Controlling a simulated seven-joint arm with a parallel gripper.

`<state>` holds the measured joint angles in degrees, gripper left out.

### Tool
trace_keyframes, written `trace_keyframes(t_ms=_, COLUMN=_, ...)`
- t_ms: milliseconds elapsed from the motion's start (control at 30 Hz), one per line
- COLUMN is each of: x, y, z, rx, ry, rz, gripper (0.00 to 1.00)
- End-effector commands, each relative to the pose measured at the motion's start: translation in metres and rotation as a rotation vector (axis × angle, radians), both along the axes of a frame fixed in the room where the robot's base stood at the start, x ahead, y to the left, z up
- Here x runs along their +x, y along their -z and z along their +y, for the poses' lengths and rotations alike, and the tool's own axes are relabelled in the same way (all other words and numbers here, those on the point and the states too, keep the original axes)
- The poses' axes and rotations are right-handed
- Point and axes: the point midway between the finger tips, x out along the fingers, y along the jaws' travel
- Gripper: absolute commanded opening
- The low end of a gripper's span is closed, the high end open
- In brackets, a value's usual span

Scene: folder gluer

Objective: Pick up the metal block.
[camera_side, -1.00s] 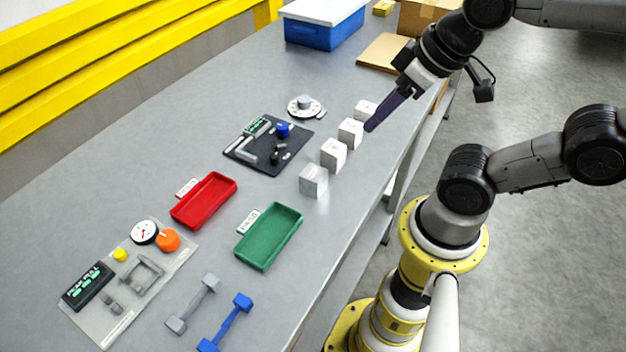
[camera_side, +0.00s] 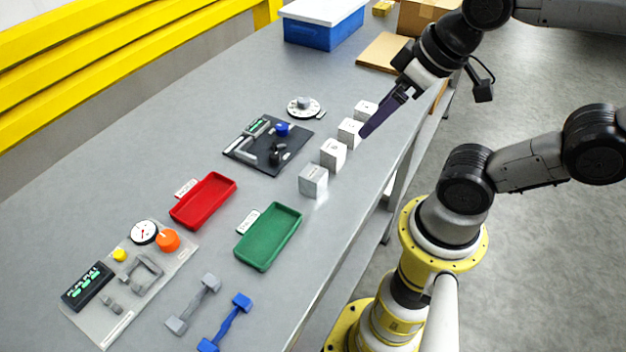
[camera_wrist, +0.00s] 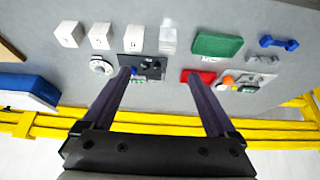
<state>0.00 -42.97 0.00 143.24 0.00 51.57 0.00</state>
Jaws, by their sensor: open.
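The metal block (camera_side: 313,181) is a shiny silver-grey cube on the table, at the near end of a row of blocks. It also shows in the wrist view (camera_wrist: 168,38), at the right end of the row. My gripper (camera_side: 364,133) is above the table's right side, near the middle of the row and apart from the metal block. In the wrist view my gripper (camera_wrist: 157,75) has its two long dark fingers spread wide with nothing between them.
Three white blocks, one of them here (camera_side: 333,153), continue the row. A green tray (camera_side: 252,262) and a red tray (camera_side: 178,221) lie nearer. A black panel (camera_side: 246,158) and a round dial (camera_side: 318,113) stand left of the row. The table edge is close on the right.

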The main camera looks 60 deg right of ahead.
Motion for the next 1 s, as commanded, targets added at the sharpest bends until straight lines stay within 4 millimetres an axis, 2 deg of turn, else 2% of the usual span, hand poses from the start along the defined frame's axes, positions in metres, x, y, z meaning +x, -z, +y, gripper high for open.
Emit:
trace_keyframes(t_ms=167, x=0.0, y=0.0, z=0.0, rx=-0.023, ry=-0.043, rz=0.001, gripper=0.93)
trace_keyframes(t_ms=267, x=0.0, y=-0.002, z=0.0, rx=-0.084, ry=-0.156, rz=0.003, gripper=0.93)
trace_keyframes(t_ms=467, x=0.016, y=-0.015, z=0.001, rx=-0.279, ry=-0.554, rz=0.044, gripper=0.93)
trace_keyframes(t_ms=633, x=0.046, y=-0.014, z=0.004, rx=-0.412, ry=-0.948, rz=0.136, gripper=0.93)
trace_keyframes(t_ms=767, x=0.076, y=-0.002, z=0.008, rx=-0.466, ry=-1.266, rz=0.221, gripper=0.93)
trace_keyframes(t_ms=833, x=0.093, y=0.01, z=0.011, rx=-0.466, ry=-1.408, rz=0.268, gripper=0.93)
trace_keyframes(t_ms=900, x=0.104, y=0.022, z=0.014, rx=-0.45, ry=-1.493, rz=0.306, gripper=0.93)
trace_keyframes(t_ms=1000, x=0.114, y=0.037, z=0.017, rx=-0.415, ry=-1.523, rz=0.35, gripper=0.93)
